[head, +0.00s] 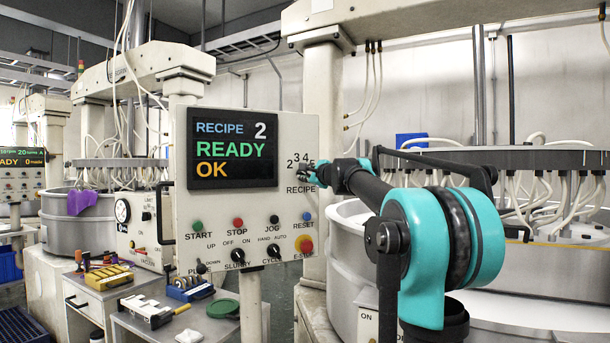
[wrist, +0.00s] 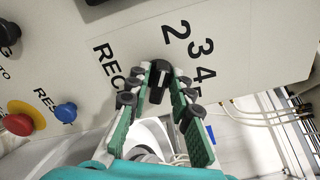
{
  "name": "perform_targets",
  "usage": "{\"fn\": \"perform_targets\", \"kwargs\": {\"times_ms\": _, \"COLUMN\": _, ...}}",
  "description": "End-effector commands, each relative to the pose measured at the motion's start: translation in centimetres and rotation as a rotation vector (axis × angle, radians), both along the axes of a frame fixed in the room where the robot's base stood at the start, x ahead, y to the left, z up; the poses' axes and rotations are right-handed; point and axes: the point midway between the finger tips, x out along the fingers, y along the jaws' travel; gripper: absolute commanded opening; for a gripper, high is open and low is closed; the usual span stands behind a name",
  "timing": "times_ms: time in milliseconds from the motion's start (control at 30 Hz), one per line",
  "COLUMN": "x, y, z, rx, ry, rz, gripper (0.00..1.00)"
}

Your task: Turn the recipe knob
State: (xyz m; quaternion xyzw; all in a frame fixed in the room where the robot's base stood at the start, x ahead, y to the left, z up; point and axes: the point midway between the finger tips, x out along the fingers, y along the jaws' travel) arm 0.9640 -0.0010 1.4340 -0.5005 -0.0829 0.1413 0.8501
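The recipe knob (wrist: 157,92) is black with a white pointer line, on the pale panel below the digits 2, 3, 4 and 5 in the wrist view. My gripper (wrist: 161,76) has its green-padded fingers on either side of the knob, with narrow gaps showing; contact is not clear. In the head view my gripper (head: 307,175) is at the panel's right edge and hides most of the knob. The display (head: 233,148) reads RECIPE 2, READY, OK.
Below on the panel (head: 222,212) are START, STOP, JOG and RESET buttons, a red E-STOP (head: 304,244) and two black selectors. A white drum (head: 350,240) stands right of the panel. A bench with tools (head: 180,325) is below left.

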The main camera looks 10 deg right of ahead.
Motion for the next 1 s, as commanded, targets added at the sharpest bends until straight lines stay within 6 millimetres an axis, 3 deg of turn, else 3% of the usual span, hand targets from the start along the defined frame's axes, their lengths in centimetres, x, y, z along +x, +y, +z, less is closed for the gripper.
{"fn": "perform_targets", "kwargs": {"times_ms": 67, "x": 0.0, "y": 0.0, "z": 0.0, "rx": 0.001, "ry": 0.0, "rz": 0.0, "gripper": 0.34}}
{"fn": "perform_targets", "kwargs": {"times_ms": 467, "x": -0.6, "y": -0.2, "z": 0.1, "rx": 0.002, "ry": 0.0, "rz": 0.0, "gripper": 0.34}}
{"fn": "perform_targets", "kwargs": {"times_ms": 1000, "x": -9.4, "y": -3.3, "z": 0.0, "rx": 0.001, "ry": 0.0, "rz": -0.002, "gripper": 0.34}}
